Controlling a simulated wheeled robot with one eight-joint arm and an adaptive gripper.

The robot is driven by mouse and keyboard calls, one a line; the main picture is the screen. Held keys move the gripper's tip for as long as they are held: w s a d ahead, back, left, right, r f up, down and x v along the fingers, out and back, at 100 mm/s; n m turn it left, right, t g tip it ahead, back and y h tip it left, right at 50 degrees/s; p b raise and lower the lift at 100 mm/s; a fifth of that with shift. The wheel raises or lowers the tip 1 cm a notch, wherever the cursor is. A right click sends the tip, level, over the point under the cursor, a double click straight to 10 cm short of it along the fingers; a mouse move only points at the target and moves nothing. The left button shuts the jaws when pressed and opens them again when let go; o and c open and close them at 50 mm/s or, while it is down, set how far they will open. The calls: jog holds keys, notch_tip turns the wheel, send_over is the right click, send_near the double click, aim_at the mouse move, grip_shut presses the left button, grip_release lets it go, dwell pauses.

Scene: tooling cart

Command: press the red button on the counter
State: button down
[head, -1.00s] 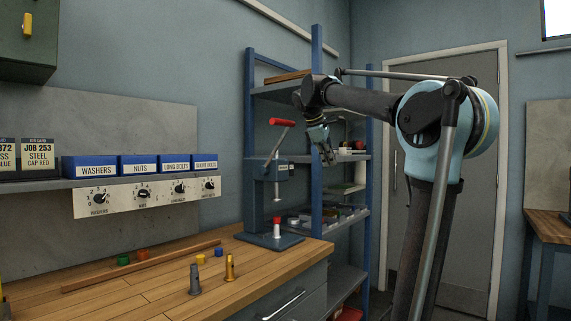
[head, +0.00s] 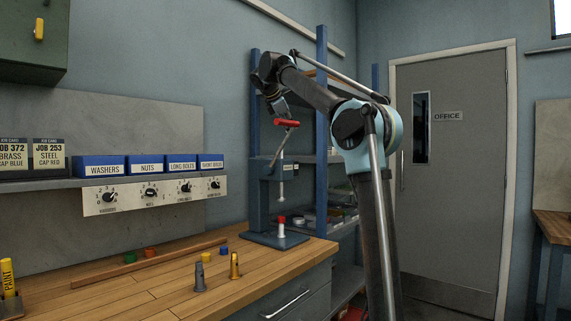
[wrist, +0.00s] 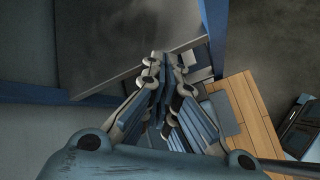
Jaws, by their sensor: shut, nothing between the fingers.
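A red-topped white piece (head: 281,222) stands upright on the base plate (head: 275,240) of a blue bench press at the counter's right end. The press (head: 259,190) has a lever with a red handle (head: 287,123), raised high. My gripper (head: 283,112) is shut and empty, pointing down by the red handle, well above the red-topped piece. I cannot tell whether it touches the handle. The shut fingers also show in the wrist view (wrist: 172,65), where the red-topped piece is not visible.
The wooden counter (head: 150,295) holds a grey peg (head: 199,277), a brass peg (head: 234,265) and small coloured caps. Blue shelving (head: 321,130) stands close behind the press. Labelled bins (head: 145,165) sit on a wall shelf with dials below.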

dwell(0.3)
jog(key=shift+d+f, duration=0.1)
jog(key=shift+f, duration=4.3)
jog(key=shift+f, duration=0.2)
jog(key=shift+f, duration=0.15)
jog(key=shift+f, duration=0.45)
jog(key=shift+r, duration=0.85)
jog(key=shift+r, duration=2.5)
